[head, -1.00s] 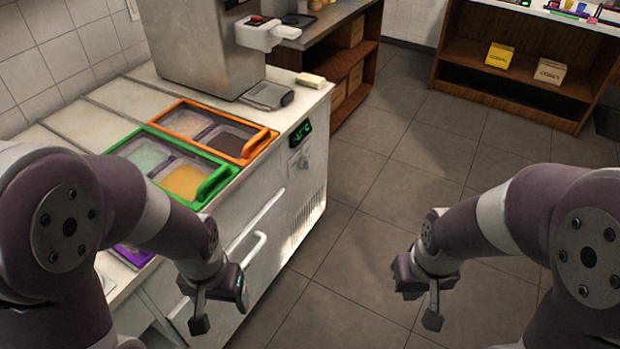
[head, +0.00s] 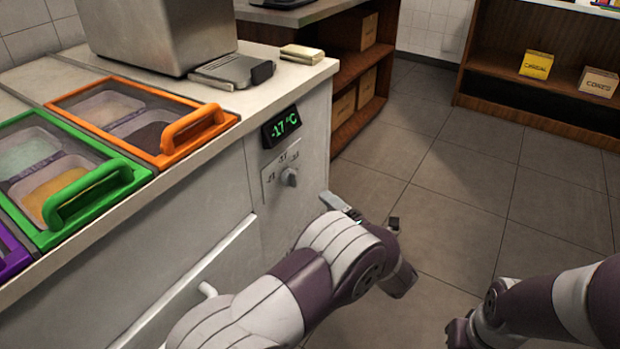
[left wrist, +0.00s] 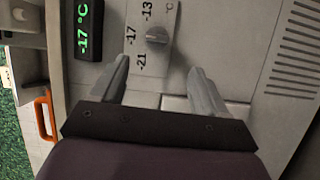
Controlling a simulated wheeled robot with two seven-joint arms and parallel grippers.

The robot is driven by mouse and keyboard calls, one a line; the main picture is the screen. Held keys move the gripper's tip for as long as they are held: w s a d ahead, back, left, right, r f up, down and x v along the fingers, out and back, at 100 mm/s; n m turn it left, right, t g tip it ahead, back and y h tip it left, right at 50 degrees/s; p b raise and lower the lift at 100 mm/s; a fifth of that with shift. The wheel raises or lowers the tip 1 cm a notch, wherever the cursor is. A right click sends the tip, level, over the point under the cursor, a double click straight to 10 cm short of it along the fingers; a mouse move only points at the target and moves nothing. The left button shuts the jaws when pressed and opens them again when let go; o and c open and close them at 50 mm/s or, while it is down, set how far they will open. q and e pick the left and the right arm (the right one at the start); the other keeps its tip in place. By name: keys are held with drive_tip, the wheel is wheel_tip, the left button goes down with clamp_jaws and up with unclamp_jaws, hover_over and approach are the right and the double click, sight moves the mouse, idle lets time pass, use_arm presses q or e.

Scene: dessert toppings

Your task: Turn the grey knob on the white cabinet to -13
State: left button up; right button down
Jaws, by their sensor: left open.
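The grey knob (head: 289,177) sits on a light plate on the white cabinet's (head: 322,140) side, below a black display (head: 282,127) reading -17 °C in green. In the left wrist view the knob (left wrist: 157,37) is beside printed marks -13, -17 and -21; its exact pointing direction is hard to tell. My left gripper (head: 366,213) is in front of the cabinet, right of the knob in the head view. In the left wrist view its fingers (left wrist: 160,68) are open and empty, with the knob ahead between them, apart from both. My right gripper (head: 463,332) is partly cut off at the bottom right.
Topping trays with orange (head: 193,130), green (head: 88,195) and purple (head: 12,255) frames lie in the cabinet top. A white handle (head: 207,289) juts from the cabinet front. Vents (left wrist: 295,45) lie beside the knob plate. Open tiled floor (head: 440,170) is at the right.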

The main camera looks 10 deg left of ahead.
sight(295, 181)
use_arm(q)
drive_tip(key=b+x, duration=0.4)
drive_tip(key=x, duration=0.7)
drive_tip(key=shift+w+a, duration=0.1)
drive_tip(key=shift+a, duration=0.25)
drive_tip(key=shift+w+a+r, duration=0.2)
drive_tip(key=shift+w+a, duration=0.15)
drive_tip(key=shift+a, duration=0.05)
drive_tip(key=c, duration=1.1)
drive_tip(key=shift+o, duration=0.2)
drive_tip(key=shift+r, duration=0.1)
